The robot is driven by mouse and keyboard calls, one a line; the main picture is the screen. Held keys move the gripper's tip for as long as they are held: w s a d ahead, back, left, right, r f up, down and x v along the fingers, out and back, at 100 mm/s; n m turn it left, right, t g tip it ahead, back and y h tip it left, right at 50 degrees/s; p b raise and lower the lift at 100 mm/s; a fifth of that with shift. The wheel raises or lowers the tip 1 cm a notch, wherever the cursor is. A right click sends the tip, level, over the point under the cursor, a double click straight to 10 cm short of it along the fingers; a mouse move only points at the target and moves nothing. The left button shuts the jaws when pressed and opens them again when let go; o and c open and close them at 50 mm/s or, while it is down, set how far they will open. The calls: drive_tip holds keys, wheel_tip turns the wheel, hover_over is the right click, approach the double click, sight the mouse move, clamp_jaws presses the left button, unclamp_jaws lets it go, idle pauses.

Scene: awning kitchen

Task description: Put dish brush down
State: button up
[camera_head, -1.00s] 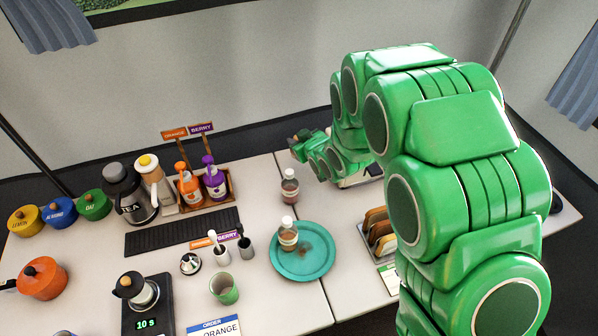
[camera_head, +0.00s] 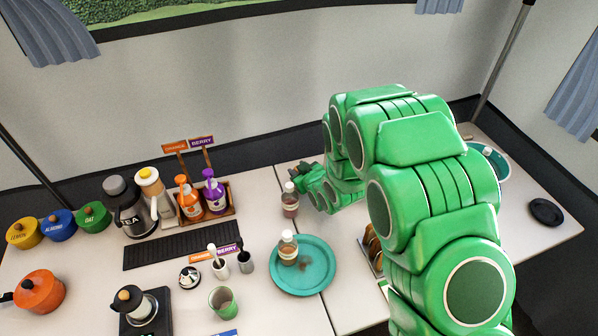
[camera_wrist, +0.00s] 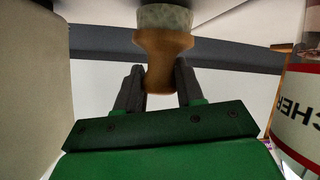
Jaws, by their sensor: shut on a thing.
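The dish brush (camera_wrist: 163,60) shows in the wrist view as a brown wooden piece with a pale, speckled part at its top. My gripper (camera_wrist: 158,78) is shut on the wooden piece, one dark finger on each side. In the head view my gripper (camera_head: 304,186) is low over the counter at the back, just behind a brown bottle (camera_head: 290,200). The brush is hard to make out there, and I cannot tell whether it touches the counter.
A bottle with a red and white label (camera_wrist: 300,110) stands close at right in the wrist view. A pale surface (camera_wrist: 30,90) is close at left. A teal plate (camera_head: 318,278) holds another bottle (camera_head: 288,250). A teal-rimmed round basin (camera_head: 502,160) is at the right.

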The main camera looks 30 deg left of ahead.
drive_tip(key=shift+f, duration=0.35)
drive_tip(key=o, duration=1)
drive_tip(key=shift+f, duration=0.1)
drive_tip(key=shift+v, duration=3.85)
drive_tip(key=shift+w, duration=0.1)
